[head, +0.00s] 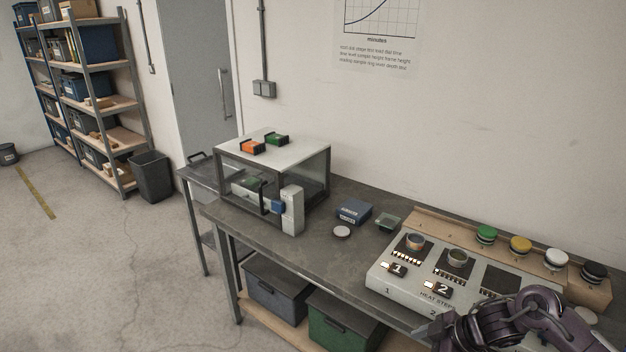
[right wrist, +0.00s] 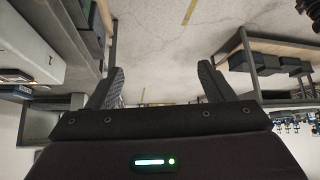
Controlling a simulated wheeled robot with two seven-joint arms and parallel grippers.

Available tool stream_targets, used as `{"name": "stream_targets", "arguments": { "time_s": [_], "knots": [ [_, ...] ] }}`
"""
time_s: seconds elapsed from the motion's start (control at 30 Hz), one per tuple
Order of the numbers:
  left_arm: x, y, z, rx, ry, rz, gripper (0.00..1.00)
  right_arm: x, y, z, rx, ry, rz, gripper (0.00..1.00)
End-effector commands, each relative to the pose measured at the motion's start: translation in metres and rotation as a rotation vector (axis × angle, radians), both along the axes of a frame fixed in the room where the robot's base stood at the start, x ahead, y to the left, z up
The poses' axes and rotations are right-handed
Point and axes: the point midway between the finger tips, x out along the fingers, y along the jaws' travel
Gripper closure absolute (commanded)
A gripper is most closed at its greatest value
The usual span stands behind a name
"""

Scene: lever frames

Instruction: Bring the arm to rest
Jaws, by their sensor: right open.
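My right arm (head: 515,318) shows as dark purple links at the lower right of the head view, bent in front of the heat station (head: 405,290). Bare floor shows beyond the fingers, and the picture looks upside down. A green light bar glows on the gripper's body. My left arm and left gripper are not in view.
Several coloured-top knobs stand on a wooden rack (head: 440,226) behind the station. Crates sit on the lower shelf. Floor at left is open.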

Motion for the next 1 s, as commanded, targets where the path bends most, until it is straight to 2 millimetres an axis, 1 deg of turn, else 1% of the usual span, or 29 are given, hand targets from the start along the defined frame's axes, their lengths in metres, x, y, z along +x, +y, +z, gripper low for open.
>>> {"name": "stream_targets", "arguments": {
  "time_s": [0.03, 0.07, 0.17, 0.2, 0.27, 0.3, 0.37, 0.4, 0.47, 0.5, 0.57, 0.6, 0.67, 0.7, 0.77, 0.8, 0.83, 0.87, 0.9, 1.0],
  "knots": [
    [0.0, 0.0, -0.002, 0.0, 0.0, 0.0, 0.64, 0.005, 0.006, -0.02, 0.035, 0.002, -0.039, 0.25],
    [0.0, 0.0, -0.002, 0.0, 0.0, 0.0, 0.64, 0.008, 0.007, -0.031, 0.052, -0.002, -0.063, 0.25],
    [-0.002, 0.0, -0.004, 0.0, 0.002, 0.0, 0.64, 0.018, 0.01, -0.075, 0.101, -0.012, -0.166, 0.25],
    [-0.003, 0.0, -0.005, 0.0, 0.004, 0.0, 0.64, 0.019, 0.01, -0.097, 0.115, -0.012, -0.216, 0.25],
    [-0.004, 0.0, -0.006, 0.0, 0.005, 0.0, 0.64, 0.015, 0.008, -0.135, 0.129, -0.004, -0.298, 0.25],
    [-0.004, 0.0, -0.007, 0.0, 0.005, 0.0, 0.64, 0.009, 0.006, -0.163, 0.131, 0.005, -0.357, 0.25],
    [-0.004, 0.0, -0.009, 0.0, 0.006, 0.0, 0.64, -0.007, 0.001, -0.206, 0.12, 0.024, -0.447, 0.25],
    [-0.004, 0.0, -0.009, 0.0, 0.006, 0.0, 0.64, -0.02, -0.002, -0.233, 0.105, 0.039, -0.502, 0.25],
    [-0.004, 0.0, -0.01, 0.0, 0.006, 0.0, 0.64, -0.045, -0.007, -0.271, 0.077, 0.067, -0.574, 0.25],
    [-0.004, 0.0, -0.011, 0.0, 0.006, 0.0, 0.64, -0.063, -0.01, -0.295, 0.053, 0.087, -0.619, 0.25],
    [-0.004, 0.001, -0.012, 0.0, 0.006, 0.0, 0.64, -0.095, -0.014, -0.329, 0.014, 0.123, -0.679, 0.25],
    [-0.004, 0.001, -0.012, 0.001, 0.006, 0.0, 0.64, -0.118, -0.016, -0.349, -0.014, 0.148, -0.716, 0.25],
    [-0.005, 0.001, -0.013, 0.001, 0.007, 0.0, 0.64, -0.155, -0.017, -0.377, -0.059, 0.188, -0.763, 0.25],
    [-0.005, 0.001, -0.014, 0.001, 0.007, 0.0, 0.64, -0.18, -0.018, -0.394, -0.092, 0.214, -0.793, 0.25],
    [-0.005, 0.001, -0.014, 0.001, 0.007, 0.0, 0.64, -0.221, -0.017, -0.416, -0.143, 0.26, -0.829, 0.25],
    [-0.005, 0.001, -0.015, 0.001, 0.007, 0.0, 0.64, -0.248, -0.017, -0.428, -0.176, 0.288, -0.851, 0.25],
    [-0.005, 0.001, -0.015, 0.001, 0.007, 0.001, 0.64, -0.267, -0.016, -0.436, -0.2, 0.308, -0.864, 0.25],
    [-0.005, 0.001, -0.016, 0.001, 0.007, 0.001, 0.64, -0.286, -0.015, -0.444, -0.224, 0.328, -0.874, 0.25],
    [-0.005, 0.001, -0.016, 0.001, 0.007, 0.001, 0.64, -0.309, -0.013, -0.451, -0.252, 0.353, -0.888, 0.25],
    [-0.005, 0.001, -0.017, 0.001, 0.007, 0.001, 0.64, -0.358, -0.01, -0.464, -0.314, 0.405, -0.911, 0.25]
  ]
}}
